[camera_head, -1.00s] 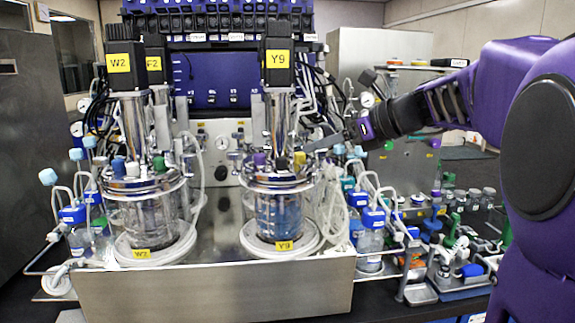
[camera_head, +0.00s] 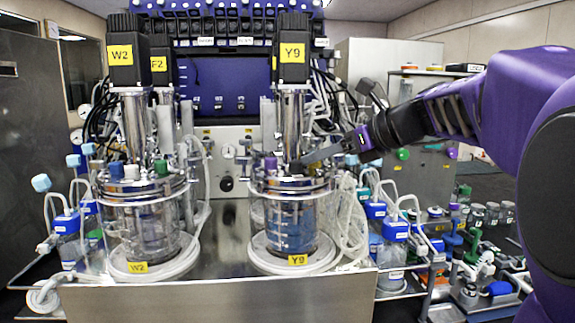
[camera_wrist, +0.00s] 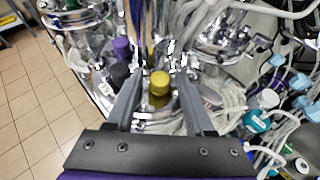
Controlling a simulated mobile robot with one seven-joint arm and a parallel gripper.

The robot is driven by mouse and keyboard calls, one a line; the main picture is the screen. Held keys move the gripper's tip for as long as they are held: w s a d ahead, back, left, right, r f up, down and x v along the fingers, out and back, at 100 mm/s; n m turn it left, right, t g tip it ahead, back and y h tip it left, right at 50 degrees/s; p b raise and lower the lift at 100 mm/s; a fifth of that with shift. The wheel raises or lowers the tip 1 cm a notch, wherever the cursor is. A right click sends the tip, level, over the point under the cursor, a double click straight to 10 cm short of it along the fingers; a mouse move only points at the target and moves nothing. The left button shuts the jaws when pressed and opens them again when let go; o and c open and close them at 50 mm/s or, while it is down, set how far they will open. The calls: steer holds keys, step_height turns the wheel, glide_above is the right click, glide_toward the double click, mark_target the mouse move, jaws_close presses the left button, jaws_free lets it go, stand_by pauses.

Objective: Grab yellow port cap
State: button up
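The yellow port cap (camera_wrist: 159,82) stands on the metal lid of the Y9 vessel (camera_head: 290,222). In the wrist view it lies between the two grey fingers of my gripper (camera_wrist: 159,76), with a visible gap on each side. The gripper is open and holds nothing. In the head view, my gripper (camera_head: 318,156) reaches in from the right, low over the Y9 lid. There the fingers mostly hide the yellow cap. I cannot tell how far the fingertips are above the lid.
A purple cap (camera_wrist: 122,47) and a black cap (camera_wrist: 118,74) stand left of the left finger. The Y9 motor column (camera_head: 293,120) rises close by. Tubing (camera_head: 350,215) and blue-capped bottles (camera_head: 396,230) crowd the right. The W2 vessel (camera_head: 146,225) stands to the left.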

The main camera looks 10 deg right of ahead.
jaws_close()
steer(key=shift+r, duration=0.15)
